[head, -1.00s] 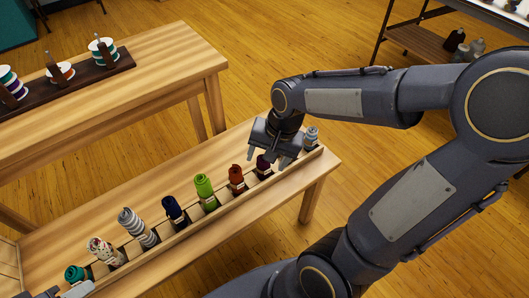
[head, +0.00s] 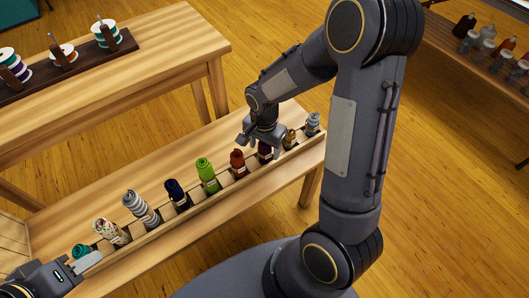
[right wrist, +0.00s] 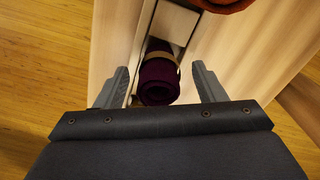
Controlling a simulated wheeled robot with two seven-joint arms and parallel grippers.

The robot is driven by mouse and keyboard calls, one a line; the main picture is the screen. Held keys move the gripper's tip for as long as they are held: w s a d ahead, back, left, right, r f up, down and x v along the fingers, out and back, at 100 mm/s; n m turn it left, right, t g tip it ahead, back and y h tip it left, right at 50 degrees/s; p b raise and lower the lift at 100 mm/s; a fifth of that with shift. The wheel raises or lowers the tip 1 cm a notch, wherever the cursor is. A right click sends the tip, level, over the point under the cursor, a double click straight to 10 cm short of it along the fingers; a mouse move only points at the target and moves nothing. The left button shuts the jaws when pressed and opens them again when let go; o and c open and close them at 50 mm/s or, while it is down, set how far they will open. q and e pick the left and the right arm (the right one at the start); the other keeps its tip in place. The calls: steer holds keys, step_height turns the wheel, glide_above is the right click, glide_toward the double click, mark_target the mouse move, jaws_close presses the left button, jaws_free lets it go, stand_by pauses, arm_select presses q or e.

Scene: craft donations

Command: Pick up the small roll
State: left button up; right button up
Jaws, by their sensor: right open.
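A row of fabric rolls stands in a slotted wooden rack (head: 200,207). They are teal (head: 82,251), speckled white (head: 111,232), striped grey (head: 141,208), navy (head: 178,194), green (head: 207,174), rust (head: 238,162), dark maroon (head: 265,152), brown-gold (head: 290,138) and grey-blue (head: 312,123). Which one is the small roll is not certain; the brown-gold one looks short. My right gripper (head: 262,143) is open above the maroon roll. In the right wrist view the maroon roll (right wrist: 160,75), with a tan band, lies between the open fingers (right wrist: 160,88), apparently untouched. My left gripper (head: 84,264) is beside the teal roll, its jaws unclear.
The rack runs along the front of a wooden table (head: 130,170), whose surface behind it is clear. Another table (head: 150,75) behind holds a dark spool stand (head: 85,66). A shelf (head: 460,60) with bottles stands at the far right.

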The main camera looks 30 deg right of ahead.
steer(key=shift+f, duration=0.4)
steer(key=shift+r, duration=0.1)
steer(key=c, duration=1)
